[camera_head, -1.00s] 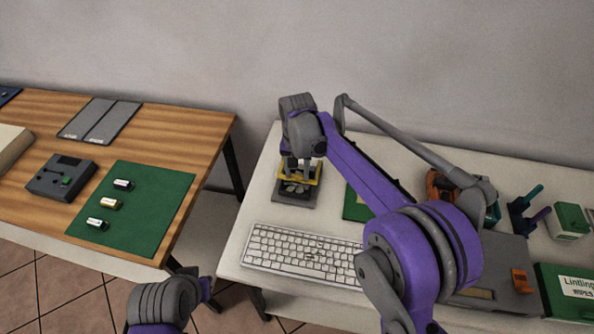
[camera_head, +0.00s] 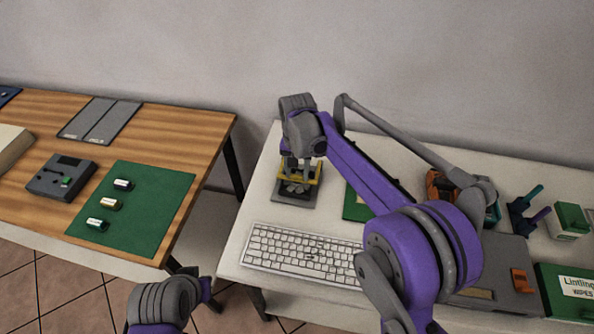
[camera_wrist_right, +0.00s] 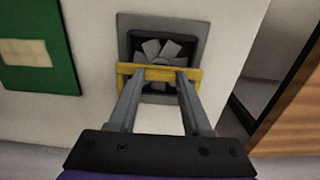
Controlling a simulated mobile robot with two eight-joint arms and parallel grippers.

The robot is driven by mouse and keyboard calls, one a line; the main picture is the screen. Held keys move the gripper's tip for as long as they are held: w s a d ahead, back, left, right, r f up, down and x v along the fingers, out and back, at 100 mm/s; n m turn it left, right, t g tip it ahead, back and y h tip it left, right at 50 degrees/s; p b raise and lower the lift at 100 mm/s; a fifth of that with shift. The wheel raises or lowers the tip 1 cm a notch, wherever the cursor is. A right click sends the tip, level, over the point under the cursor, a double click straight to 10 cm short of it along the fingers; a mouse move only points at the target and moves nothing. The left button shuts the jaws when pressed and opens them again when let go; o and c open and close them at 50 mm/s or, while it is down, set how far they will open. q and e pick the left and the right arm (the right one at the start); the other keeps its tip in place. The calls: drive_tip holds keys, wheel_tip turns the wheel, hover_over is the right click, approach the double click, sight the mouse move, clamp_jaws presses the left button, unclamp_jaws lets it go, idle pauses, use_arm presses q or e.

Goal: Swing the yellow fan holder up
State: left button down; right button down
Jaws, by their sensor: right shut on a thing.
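The yellow fan holder (camera_head: 316,174) is a yellow bar at the far left of the white table, at the fan on its grey base (camera_head: 293,202). In the right wrist view the yellow holder (camera_wrist_right: 160,73) crosses the near part of the grey fan (camera_wrist_right: 158,50), which sits in a dark square recess. My right gripper (camera_head: 300,172) is above the base, and its two fingers (camera_wrist_right: 160,75) reach the yellow bar and are shut on it. The arm hides part of the holder in the head view. Of my left arm only a wrist part (camera_head: 165,302) shows at the bottom; its fingers are out of view.
A white keyboard (camera_head: 300,252) lies in front of the fan base. A green board (camera_head: 356,205) lies to the right, partly behind my arm. The wall (camera_head: 240,50) stands close behind the table. A gap separates the white table from the wooden table (camera_head: 190,135).

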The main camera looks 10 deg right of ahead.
sight(297, 175)
drive_tip(key=shift+r, duration=0.1)
